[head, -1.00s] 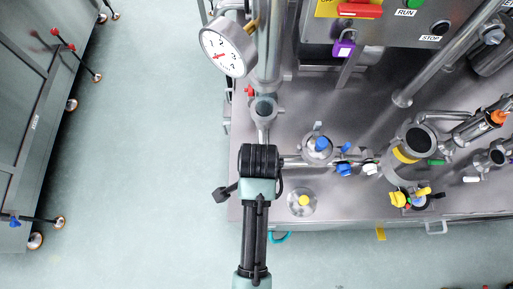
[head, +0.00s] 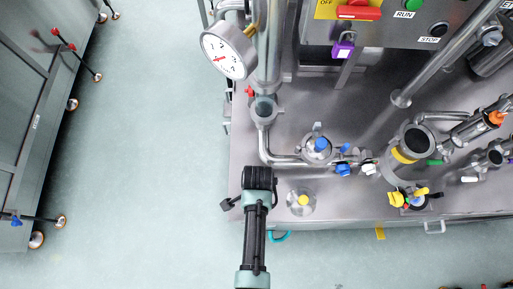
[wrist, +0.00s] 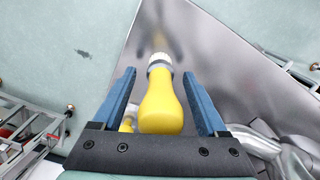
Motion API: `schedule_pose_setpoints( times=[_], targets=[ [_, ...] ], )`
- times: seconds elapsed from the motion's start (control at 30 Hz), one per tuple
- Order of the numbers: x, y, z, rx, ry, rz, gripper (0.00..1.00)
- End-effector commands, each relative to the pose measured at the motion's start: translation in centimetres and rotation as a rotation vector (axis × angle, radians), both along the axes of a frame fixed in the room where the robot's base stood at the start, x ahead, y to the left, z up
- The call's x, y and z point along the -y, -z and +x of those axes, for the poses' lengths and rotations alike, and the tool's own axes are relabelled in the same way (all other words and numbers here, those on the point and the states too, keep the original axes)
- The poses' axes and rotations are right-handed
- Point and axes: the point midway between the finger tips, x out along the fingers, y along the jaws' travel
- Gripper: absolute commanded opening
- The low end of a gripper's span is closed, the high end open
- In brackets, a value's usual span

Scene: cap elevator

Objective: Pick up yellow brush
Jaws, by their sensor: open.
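The yellow brush (wrist: 162,105) shows in the wrist view, with a thick yellow handle and a pale ring of bristles at its far end. The fingers are open, with a gap visible on each side of the brush. In the head view my gripper's black body (head: 258,179) is over the front left edge of the steel worktop, and its fingers and the brush are hidden there. A small yellow patch shows beside the left finger.
The steel worktop (head: 345,203) carries a bent pipe (head: 265,150), a glass vessel with a yellow centre (head: 302,201) and several valves. A pressure gauge (head: 229,51) and control panel (head: 390,28) stand behind. Pale floor (head: 150,180) is free at left.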

Motion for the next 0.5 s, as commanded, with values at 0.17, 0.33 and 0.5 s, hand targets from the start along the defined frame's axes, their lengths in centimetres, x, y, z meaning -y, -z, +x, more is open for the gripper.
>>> schedule_pose_setpoints(
  times=[0.17,0.33,0.5],
  targets=[
    [0.0,-0.01,0.01,0.0,0.0,0.0,0.76],
    [0.0,-0.02,0.0,0.0,0.0,0.0,0.45],
    [0.0,-0.03,-0.01,0.0,0.0,0.0,0.14]
  ],
)
